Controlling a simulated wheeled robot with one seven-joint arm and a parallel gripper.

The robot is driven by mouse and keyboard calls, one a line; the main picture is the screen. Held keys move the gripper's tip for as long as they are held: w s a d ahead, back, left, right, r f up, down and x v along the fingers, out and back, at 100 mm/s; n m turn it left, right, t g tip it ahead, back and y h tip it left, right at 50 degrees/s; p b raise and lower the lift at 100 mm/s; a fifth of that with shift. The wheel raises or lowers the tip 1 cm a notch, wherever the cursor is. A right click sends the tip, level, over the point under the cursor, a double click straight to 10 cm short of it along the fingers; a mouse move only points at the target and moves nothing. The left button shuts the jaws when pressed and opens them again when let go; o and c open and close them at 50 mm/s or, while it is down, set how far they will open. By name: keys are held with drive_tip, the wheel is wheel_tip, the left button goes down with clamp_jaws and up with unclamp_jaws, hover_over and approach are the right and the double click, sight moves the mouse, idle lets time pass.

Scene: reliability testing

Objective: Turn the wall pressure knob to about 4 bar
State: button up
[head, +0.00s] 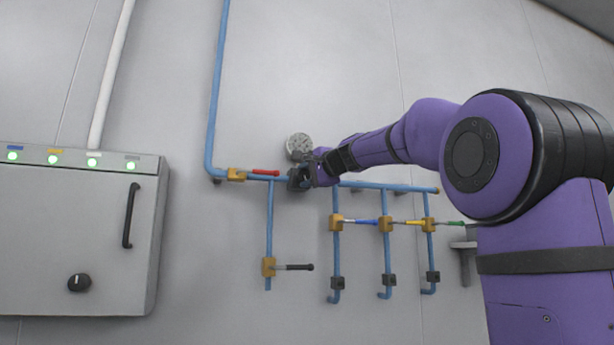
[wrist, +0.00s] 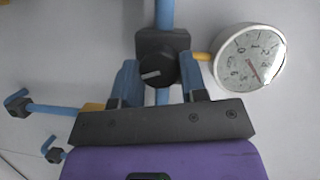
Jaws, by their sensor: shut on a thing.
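The black pressure knob (wrist: 157,71) with a pale pointer line sits on a dark square regulator body (wrist: 163,42) on the blue pipe. My gripper (wrist: 158,76) is shut on the knob, with one blue finger on each side of it. The pointer line lies nearly level in the wrist view. The round pressure gauge (wrist: 250,57) beside it has a red needle pointing to the lower right of that view; I cannot read its exact value. In the head view the gauge (head: 299,146) is just above my gripper (head: 302,178), which hides most of the knob.
Blue pipes run along the wall, with a red-handled valve (head: 250,174) left of my gripper and a black-handled valve (head: 286,267) below. Several coloured-handle valves (head: 385,223) are at lower right. A grey cabinet (head: 75,235) with green lamps stands at left.

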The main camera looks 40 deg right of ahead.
drive_tip(key=shift+f, duration=0.1)
drive_tip(key=o, duration=0.9)
drive_tip(key=s, duration=0.7)
drive_tip(key=s+d+r, duration=0.1)
drive_tip(key=s, duration=0.2)
drive_tip(key=shift+s+d, duration=0.1)
drive_tip(key=shift+s, duration=0.25)
